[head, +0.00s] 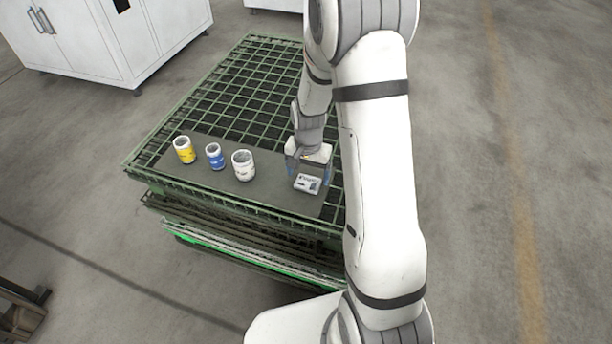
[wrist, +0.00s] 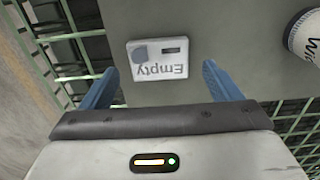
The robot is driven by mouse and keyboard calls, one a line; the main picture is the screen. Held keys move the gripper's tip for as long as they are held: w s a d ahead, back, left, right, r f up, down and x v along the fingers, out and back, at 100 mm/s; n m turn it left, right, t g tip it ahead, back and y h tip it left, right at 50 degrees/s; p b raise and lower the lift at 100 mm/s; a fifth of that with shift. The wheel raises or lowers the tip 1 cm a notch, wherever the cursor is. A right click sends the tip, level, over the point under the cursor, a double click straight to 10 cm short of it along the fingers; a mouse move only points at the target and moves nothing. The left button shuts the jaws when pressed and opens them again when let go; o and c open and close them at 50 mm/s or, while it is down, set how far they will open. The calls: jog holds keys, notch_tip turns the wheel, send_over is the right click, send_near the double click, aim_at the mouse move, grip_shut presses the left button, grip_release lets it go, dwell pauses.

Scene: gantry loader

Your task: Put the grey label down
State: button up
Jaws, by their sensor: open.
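The grey label (wrist: 158,60) is a small light plate reading "Empty", with a blue-grey round spot and a dark slot. It lies flat on the dark grey board (wrist: 225,50). In the head view the label (head: 307,183) is at the right end of the board (head: 270,196). My gripper (wrist: 165,72) is open, its two blue fingers on either side of the label and apart from it in the wrist view. In the head view my gripper (head: 308,172) is just over the label and hides part of the board. How high the fingertips are above the board I cannot tell.
A white can (head: 243,166), a blue can (head: 215,157) and a yellow can (head: 184,150) stand in a row on the board, left of the label. The board lies on a green wire-mesh crate stack (head: 236,92). A white cabinet (head: 85,45) stands behind.

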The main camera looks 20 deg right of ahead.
aim_at(308, 182)
notch_tip(308, 182, up, 10)
jog(key=s+r+n+t, duration=0.1)
jog(key=s+r+n, duration=0.2)
jog(key=s+r, duration=0.3)
jog(key=s+r+n+t, duration=0.1)
jog(key=s+r+n, duration=0.2)
jog(key=s+r, duration=0.4)
jog(key=s+p, duration=0.1)
jog(key=s, duration=0.5)
jog(key=shift+s+a+n, duration=0.25)
jog(key=shift+a+n, duration=0.15)
notch_tip(308, 182, up, 8)
jog(key=p, duration=0.7)
jog(key=shift+s+r+t, duration=0.15)
jog(key=shift+s+t, duration=0.1)
jog(key=shift+t, duration=0.05)
jog(key=shift+c, duration=0.2)
